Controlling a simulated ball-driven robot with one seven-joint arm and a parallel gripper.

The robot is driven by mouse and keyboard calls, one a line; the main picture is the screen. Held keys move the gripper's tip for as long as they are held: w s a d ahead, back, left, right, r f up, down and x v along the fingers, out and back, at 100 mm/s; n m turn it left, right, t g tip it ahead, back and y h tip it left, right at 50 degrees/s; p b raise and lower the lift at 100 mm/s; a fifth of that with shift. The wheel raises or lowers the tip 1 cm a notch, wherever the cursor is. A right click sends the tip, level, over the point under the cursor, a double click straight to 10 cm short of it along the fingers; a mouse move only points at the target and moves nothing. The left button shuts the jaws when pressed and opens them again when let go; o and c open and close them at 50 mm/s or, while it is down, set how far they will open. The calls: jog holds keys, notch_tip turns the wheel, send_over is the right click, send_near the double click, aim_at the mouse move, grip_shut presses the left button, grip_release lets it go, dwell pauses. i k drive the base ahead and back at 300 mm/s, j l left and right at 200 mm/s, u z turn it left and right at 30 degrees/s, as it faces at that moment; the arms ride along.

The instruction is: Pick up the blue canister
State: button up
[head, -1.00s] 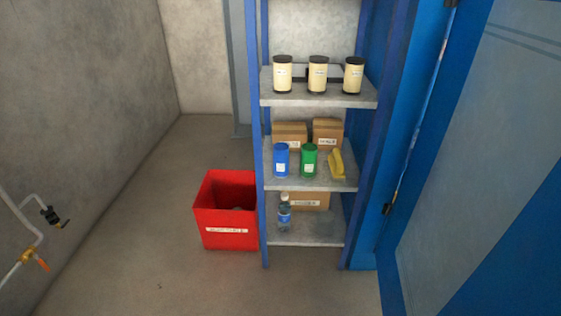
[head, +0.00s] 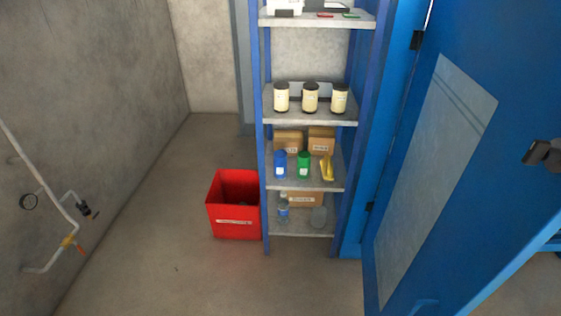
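The blue canister (head: 281,164) stands upright on a middle shelf (head: 300,181) of the blue-framed rack, at the shelf's left end. A green canister (head: 304,165) stands just to its right, with a small gap. A yellow object (head: 327,167) is further right on the same shelf. Cardboard boxes (head: 289,143) stand behind the canisters. The blue canister's front is unobstructed.
A red bin (head: 234,204) stands on the floor left of the rack. A blue door (head: 440,150) stands close on the right. Wall pipes with valves (head: 70,215) are at the left. Cream jars (head: 310,97) fill the shelf above; a bottle (head: 284,206) is below. The floor in front is clear.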

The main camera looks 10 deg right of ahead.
aim_at(279, 156)
jog(key=i+j, duration=0.35)
jog(key=i, duration=0.15)
jog(key=i+j, duration=0.35)
jog(key=i, duration=0.2)
jog(key=i+j, duration=0.35)
jog(key=i, duration=0.15)
jog(key=i+j+z, duration=0.1)
jog(key=i+z, duration=0.15)
jog(key=z, duration=0.2)
jog(key=i+j+z, duration=0.15)
jog(key=z, duration=0.3)
jog(key=i+j+z, duration=0.2)
jog(key=z, duration=0.25)
jog(key=i+z, duration=0.2)
jog(key=i, duration=0.15)
